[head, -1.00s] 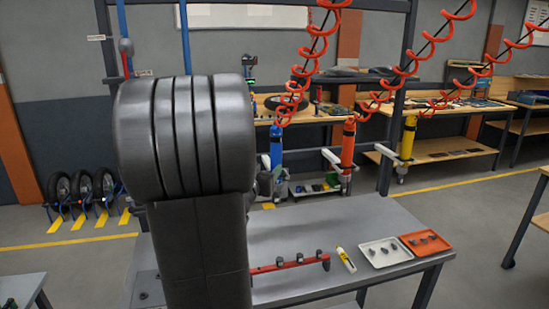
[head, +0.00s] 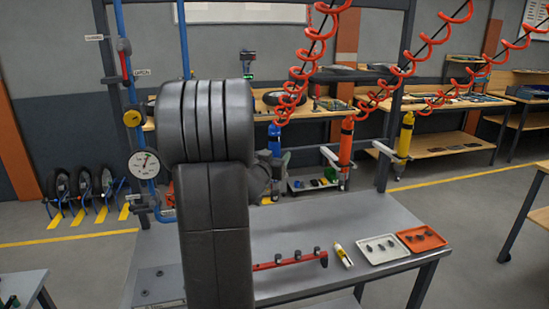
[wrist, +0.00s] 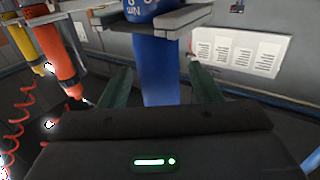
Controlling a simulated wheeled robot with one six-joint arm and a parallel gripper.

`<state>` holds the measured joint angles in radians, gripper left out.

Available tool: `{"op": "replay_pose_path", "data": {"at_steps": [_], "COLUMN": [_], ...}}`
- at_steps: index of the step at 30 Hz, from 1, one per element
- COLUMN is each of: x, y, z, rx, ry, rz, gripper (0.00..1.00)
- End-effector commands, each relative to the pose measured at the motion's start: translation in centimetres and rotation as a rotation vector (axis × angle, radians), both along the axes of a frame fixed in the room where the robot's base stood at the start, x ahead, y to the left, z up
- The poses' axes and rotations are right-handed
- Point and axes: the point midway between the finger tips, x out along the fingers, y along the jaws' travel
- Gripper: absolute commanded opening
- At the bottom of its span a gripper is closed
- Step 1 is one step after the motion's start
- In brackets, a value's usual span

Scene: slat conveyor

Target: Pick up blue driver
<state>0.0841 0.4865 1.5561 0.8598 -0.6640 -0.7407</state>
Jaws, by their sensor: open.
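The blue driver (head: 274,140) hangs below a coiled red hose in the head view, left of the orange and yellow drivers. My arm and gripper partly cover its lower part there. In the wrist view the blue driver (wrist: 158,70) runs through a grey holder (wrist: 165,22), and its body shows between my gripper's (wrist: 160,85) two dark green fingers. The fingers are open, with a gap on each side of the driver. Whether the driver is fully between the fingertips or just beyond them is hard to tell.
The orange driver (head: 346,141) and yellow driver (head: 404,140) hang to the right in grey holders. Below, the grey table (head: 320,220) carries a red rail (head: 290,260), a yellow-white tube (head: 342,254), a white tray (head: 362,256) and an orange tray (head: 440,243). A pressure gauge (head: 144,163) is at left.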

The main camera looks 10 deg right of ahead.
Motion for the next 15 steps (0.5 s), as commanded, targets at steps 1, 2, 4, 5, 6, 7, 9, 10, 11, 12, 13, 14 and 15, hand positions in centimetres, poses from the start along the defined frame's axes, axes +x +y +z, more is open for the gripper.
{"op": "replay_pose_path", "data": {"at_steps": [1,2,4,5,6,7,9,10,11,12,13,14,15], "x": [-0.01,-0.02,-0.02,-0.03,-0.03,-0.03,-0.03,-0.03,-0.03,-0.02,-0.02,-0.02,-0.02], "y": [0.01,0.01,0.01,0.02,0.02,0.02,0.02,0.02,0.02,0.01,0.01,0.01,0.01], "z": [-0.01,-0.01,-0.01,-0.01,-0.01,-0.01,-0.01,-0.01,-0.01,0.16,0.16,0.16,0.15], "rx": [0.000,0.000,0.000,0.000,0.000,0.000,0.000,0.000,0.000,-0.002,-0.002,-0.002,-0.002], "ry": [0.000,0.000,0.000,0.000,0.000,0.000,0.000,0.000,0.000,-0.003,-0.003,-0.003,-0.003], "rz": [0.000,0.000,0.000,0.000,0.000,0.000,0.000,0.000,0.000,0.000,0.000,0.000,0.000], "gripper": [0.57,0.55,0.42,0.36,0.28,0.22,0.08,0.02,0.00,0.00,0.00,0.00,0.00]}}
